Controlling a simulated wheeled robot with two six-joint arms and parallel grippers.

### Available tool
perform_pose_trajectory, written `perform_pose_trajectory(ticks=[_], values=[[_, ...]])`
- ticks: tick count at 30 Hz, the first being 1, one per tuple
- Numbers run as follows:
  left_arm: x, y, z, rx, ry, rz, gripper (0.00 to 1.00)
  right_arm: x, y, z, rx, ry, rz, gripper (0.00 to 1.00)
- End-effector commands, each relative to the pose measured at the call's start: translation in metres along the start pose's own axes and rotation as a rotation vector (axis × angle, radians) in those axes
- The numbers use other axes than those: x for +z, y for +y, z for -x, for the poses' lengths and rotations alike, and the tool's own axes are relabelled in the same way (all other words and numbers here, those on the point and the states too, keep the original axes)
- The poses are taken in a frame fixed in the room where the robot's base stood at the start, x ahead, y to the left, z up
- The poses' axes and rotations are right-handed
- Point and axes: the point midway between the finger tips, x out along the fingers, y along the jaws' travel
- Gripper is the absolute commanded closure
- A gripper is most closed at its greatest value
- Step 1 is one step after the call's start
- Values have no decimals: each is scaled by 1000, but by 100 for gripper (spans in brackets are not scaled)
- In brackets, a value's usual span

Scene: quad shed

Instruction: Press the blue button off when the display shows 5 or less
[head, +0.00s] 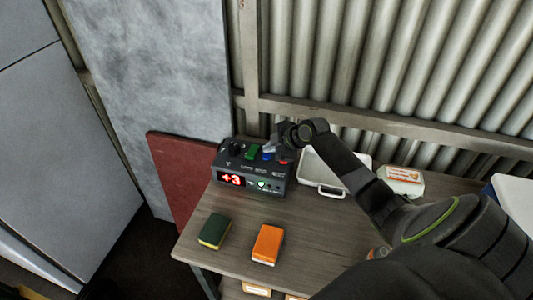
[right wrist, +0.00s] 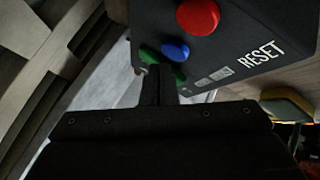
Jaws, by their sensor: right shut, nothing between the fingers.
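A dark control box (head: 252,190) stands on the wooden table, with a red lit display (head: 232,179) that reads +3. On its top are a green control (head: 251,152), a blue button (head: 267,156) and a red button (head: 283,161). In the right wrist view the red button (right wrist: 197,16), blue button (right wrist: 175,50) and green control (right wrist: 178,73) show beyond the fingers. My right gripper (head: 272,146) is shut and empty, just above the box by the blue and green controls. Whether it touches either cannot be told. My left gripper is out of view.
A white open tray (head: 332,190) and a white labelled box (head: 402,180) stand right of the control box. A green-and-yellow sponge (head: 214,231) and an orange block (head: 267,244) lie in front. A corrugated wall (head: 340,60) rises behind.

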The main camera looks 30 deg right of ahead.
Motion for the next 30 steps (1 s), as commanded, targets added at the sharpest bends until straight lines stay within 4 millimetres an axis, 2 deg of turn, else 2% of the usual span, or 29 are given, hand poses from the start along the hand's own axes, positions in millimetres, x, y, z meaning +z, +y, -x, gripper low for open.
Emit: perform_pose_trajectory(ticks=[11, 25, 30], values=[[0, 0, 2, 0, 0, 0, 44, -2, 2, 2, 1, 0, 0, 100], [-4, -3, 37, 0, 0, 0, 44, -24, 24, 33, 1, 0, 1, 100], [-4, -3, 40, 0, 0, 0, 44, -27, 27, 37, 1, 1, 0, 100]])
